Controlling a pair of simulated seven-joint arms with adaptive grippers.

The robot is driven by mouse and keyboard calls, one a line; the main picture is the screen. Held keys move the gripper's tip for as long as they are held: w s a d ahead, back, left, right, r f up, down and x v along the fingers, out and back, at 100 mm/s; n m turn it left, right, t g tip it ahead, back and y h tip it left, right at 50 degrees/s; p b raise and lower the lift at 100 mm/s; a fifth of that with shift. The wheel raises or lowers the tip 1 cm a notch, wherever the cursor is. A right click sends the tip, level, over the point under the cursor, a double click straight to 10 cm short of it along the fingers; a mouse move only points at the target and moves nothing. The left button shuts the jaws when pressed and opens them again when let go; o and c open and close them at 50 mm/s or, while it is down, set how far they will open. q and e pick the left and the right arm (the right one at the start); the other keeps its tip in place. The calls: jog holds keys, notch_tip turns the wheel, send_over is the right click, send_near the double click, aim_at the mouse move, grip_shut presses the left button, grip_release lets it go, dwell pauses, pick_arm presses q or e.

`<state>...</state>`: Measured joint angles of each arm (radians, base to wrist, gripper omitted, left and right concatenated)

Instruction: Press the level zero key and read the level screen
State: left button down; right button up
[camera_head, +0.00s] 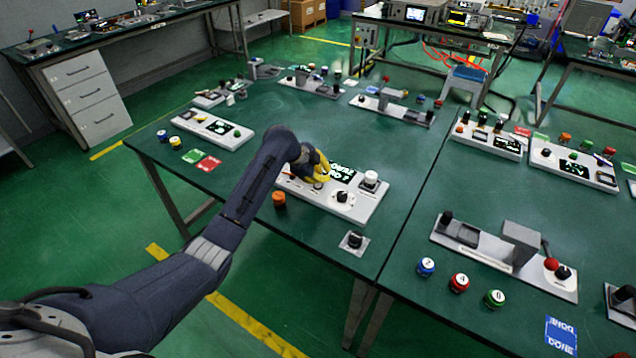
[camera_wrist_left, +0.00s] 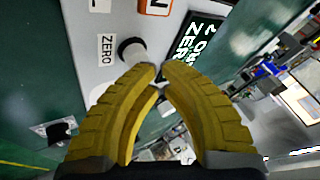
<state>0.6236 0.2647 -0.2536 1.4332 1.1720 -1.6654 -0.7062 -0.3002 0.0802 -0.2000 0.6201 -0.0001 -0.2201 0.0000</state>
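The white level panel (camera_head: 345,205) lies on the green table. Its dark level screen (camera_head: 341,173) shows pale lettering, too small to read surely here. In the left wrist view the screen (camera_wrist_left: 200,36) is tilted and cut by my finger; "ZERO" can be made out on it. My left gripper (camera_head: 322,170) is over the panel's left part. Its yellow fingertips (camera_wrist_left: 160,68) are together beside the key with nothing between them; contact cannot be told. My right gripper is not seen.
An orange knob (camera_head: 279,199) stands left of the panel and a black knob on a small plate (camera_head: 354,241) in front. Other panels and coloured knobs stand around the tables.

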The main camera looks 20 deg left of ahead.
pick_arm(q)
jog(key=shift+f, duration=0.5)
dwell(0.5)
jog(key=shift+r, duration=1.05)
jog(key=shift+r, duration=2.5)
